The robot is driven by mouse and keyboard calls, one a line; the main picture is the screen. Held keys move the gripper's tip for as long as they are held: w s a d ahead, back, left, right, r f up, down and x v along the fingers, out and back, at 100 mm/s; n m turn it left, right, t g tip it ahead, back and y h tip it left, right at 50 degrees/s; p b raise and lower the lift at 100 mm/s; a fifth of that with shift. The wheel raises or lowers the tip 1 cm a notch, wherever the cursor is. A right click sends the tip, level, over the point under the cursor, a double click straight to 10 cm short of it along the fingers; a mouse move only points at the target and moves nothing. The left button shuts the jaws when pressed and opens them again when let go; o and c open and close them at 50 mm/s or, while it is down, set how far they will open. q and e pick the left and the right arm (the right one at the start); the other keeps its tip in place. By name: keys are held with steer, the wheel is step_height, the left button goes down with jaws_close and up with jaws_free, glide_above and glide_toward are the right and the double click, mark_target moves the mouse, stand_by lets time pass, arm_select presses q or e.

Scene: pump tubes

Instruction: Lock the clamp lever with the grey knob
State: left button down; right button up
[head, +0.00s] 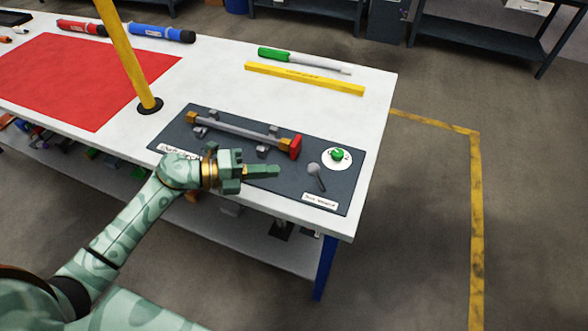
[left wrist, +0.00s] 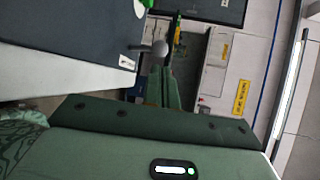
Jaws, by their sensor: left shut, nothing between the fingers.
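The clamp lever's grey knob (head: 313,168) stands at the right part of the dark plate (head: 334,198), on a dark stem that leans. The knob also shows in the left wrist view (left wrist: 160,47), just beyond the fingertips. My left gripper (head: 278,171) is shut and empty, its fingers pointing right toward the knob, with a gap between them in the head view. In the left wrist view its fingers (left wrist: 165,70) are together. A grey tube (head: 240,130) with a red end piece (head: 296,147) lies across holders on the plate. My right gripper is not in view.
A green button (head: 337,154) on a white disc is behind the knob. A yellow post (head: 130,60) rises from the table left of the plate. A yellow bar (head: 305,78) and a green-and-white marker (head: 300,60) lie at the back.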

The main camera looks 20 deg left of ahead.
mark_target(317, 179)
arm_select(q)
steer(key=x, duration=0.6)
steer(key=shift+d+b, duration=0.1)
steer(key=shift+b, duration=0.3)
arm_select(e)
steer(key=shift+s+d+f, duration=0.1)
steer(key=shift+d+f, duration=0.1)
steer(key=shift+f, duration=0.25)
